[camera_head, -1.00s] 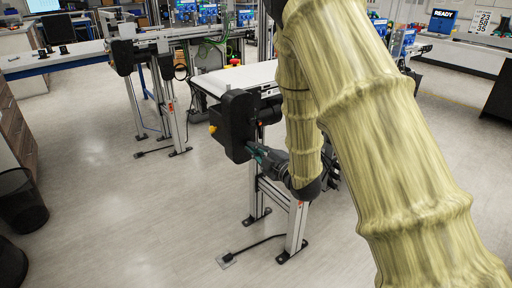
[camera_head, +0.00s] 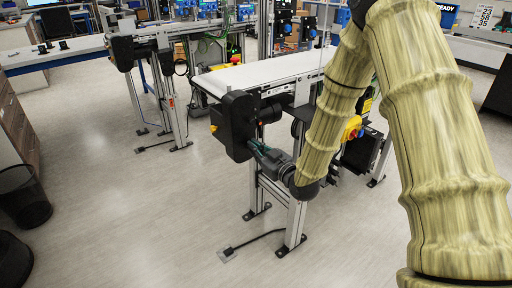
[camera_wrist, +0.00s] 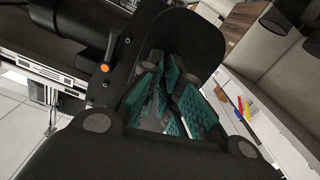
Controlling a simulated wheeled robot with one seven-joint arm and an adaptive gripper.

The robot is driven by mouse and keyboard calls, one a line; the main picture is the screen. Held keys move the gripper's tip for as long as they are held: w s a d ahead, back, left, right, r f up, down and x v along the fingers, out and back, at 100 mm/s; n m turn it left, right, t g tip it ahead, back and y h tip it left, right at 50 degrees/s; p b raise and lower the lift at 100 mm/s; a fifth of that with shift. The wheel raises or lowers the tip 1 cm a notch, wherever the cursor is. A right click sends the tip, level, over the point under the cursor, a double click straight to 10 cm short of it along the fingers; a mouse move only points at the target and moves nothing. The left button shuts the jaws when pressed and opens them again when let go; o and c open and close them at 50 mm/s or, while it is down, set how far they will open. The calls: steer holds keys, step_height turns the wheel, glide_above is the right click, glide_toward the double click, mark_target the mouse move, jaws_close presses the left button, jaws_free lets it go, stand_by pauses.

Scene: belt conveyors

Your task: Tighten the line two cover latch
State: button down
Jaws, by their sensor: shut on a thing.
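The near conveyor ends in a black drive cover (camera_head: 237,127), with a small yellow part (camera_head: 214,128) on its left side. The cover also shows in the wrist view (camera_wrist: 150,40), near an orange button (camera_wrist: 104,68). My gripper (camera_head: 256,148), with teal fingers, reaches the lower right face of this cover from the right. In the wrist view my gripper (camera_wrist: 165,90) has its fingers close together against the black housing. It is shut on the cover latch, which is mostly hidden between the fingers.
The white belt (camera_head: 270,72) runs back and right from the cover. A yellow box with a red button (camera_head: 352,128) is beside my forearm. A second conveyor (camera_head: 165,40) stands behind left. Black bins (camera_head: 22,197) stand at the left. The floor between is clear.

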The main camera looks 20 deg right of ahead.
steer(key=shift+m, duration=1.1)
steer(key=c, duration=1.6)
jaws_free()
steer(key=shift+d, duration=0.1)
steer(key=shift+c, duration=0.2)
steer(key=v, duration=1.2)
